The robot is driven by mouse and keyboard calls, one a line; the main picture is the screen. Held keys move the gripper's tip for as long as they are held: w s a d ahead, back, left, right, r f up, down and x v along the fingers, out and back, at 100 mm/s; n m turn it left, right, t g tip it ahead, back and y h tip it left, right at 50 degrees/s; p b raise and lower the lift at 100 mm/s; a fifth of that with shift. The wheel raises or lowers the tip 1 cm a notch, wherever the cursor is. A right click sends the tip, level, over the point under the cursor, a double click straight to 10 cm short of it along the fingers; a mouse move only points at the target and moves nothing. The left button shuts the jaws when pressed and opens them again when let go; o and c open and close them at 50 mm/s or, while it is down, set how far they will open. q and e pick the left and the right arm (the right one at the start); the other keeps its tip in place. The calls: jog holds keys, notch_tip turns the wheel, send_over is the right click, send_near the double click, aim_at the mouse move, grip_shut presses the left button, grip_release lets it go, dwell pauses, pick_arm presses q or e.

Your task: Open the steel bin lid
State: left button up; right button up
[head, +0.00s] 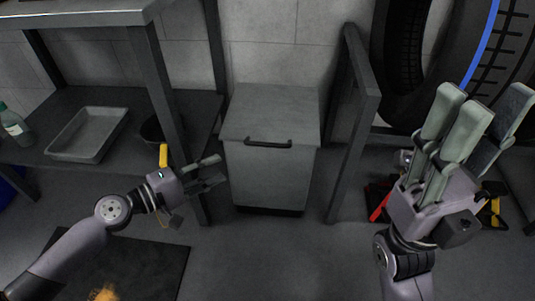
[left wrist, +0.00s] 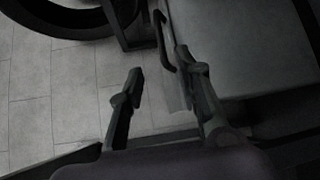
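The steel bin (head: 268,182) is a grey box on the floor in the middle of the head view. Its flat lid (head: 272,108) lies shut on top, with a dark bar handle (head: 268,144) along the front edge. My left gripper (head: 221,172) is just left of the bin's front, slightly below handle height, open and empty. In the left wrist view its two fingers (left wrist: 164,72) stand apart, and a dark curved bar, seemingly the handle (left wrist: 160,40), shows beyond them. My right gripper (head: 484,98) is raised at the right, fingers upward and spread, empty and away from the bin.
A workbench with a lower shelf stands left of the bin, holding a grey tray (head: 88,133) and a bottle (head: 14,124). A dark metal frame (head: 352,120) stands close on the bin's right. Large tyres (head: 500,50) are at the back right. Floor before the bin is clear.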

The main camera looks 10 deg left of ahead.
aim_at(265, 146)
pick_arm(q)
jog(key=x, duration=1.7)
jog(key=shift+w, duration=0.15)
jog(key=shift+c, duration=0.2)
grip_shut()
